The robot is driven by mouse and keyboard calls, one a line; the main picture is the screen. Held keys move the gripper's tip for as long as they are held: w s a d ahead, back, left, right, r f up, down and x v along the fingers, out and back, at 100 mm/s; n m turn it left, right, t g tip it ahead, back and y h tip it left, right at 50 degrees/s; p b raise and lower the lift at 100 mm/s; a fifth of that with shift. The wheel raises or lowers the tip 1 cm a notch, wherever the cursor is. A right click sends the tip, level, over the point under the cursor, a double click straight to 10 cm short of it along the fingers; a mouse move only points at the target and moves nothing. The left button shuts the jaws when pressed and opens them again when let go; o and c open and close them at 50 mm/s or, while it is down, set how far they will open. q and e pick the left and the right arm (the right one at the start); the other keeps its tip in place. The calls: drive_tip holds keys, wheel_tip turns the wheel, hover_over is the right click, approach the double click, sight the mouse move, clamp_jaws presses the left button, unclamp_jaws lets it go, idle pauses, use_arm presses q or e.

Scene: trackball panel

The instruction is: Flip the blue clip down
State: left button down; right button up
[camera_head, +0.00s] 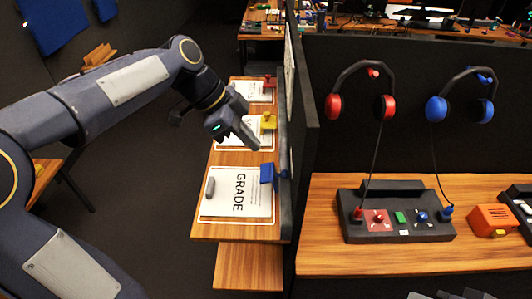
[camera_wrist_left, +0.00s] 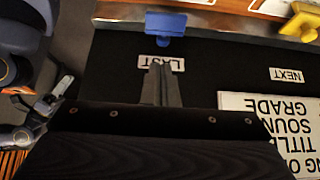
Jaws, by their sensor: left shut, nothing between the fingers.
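The blue clip (camera_head: 268,172) is at the right edge of the nearest sheet on the narrow wooden shelf, against the dark partition. In the left wrist view the blue clip (camera_wrist_left: 165,26) is at the top, above a white LAST label (camera_wrist_left: 160,63). My left gripper (camera_head: 254,143) is shut and empty, above the shelf between the blue clip and the yellow clip (camera_head: 268,120). In the left wrist view its fingertips (camera_wrist_left: 160,68) overlap the LAST label, below the blue clip. A part that looks like my right gripper (camera_wrist_left: 62,88) shows small at the left; its jaws are unclear.
A red clip (camera_head: 269,81) is farther along the shelf. A grey cylinder (camera_head: 210,187) lies on the GRADE sheet (camera_head: 240,204). The partition (camera_head: 300,110) stands beside the shelf. Beyond it are headphones (camera_head: 358,85) and a control box (camera_head: 395,228) on a table.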

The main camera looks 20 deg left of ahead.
sight(281, 176)
use_arm(q)
drive_tip(key=p+x, duration=0.1)
drive_tip(key=x, duration=0.8)
drive_tip(key=shift+d+f, duration=0.1)
drive_tip(key=shift+f, duration=0.1)
drive_tip(key=shift+f+b, duration=0.25)
drive_tip(key=shift+b, duration=0.55)
drive_tip(key=shift+a+r+h+b, duration=0.15)
drive_tip(key=shift+a+h+b, duration=0.15)
drive_tip(key=shift+h, duration=0.1)
drive_tip(key=shift+s+a+t+h+b, duration=0.1)
drive_tip(key=shift+a+t+h+b, duration=0.15)
drive_tip(key=shift+b, duration=1)
drive_tip(key=a+f+h+b, duration=0.1)
drive_tip(key=h+b, duration=0.1)
drive_tip(key=b, duration=0.6)
drive_tip(key=s+a+f+t+h+b, duration=0.1)
drive_tip(key=a+h+b, duration=0.1)
drive_tip(key=b, duration=0.6)
drive_tip(key=a+f+h+b, duration=0.1)
drive_tip(key=f+h+b, duration=0.1)
drive_tip(key=b, duration=0.6)
drive_tip(key=shift+s+a+f+t, duration=0.1)
drive_tip(key=shift+s+a+t, duration=0.1)
drive_tip(key=shift+a+t, duration=0.15)
drive_tip(key=shift+r, duration=0.2)
drive_tip(key=shift+d, duration=0.1)
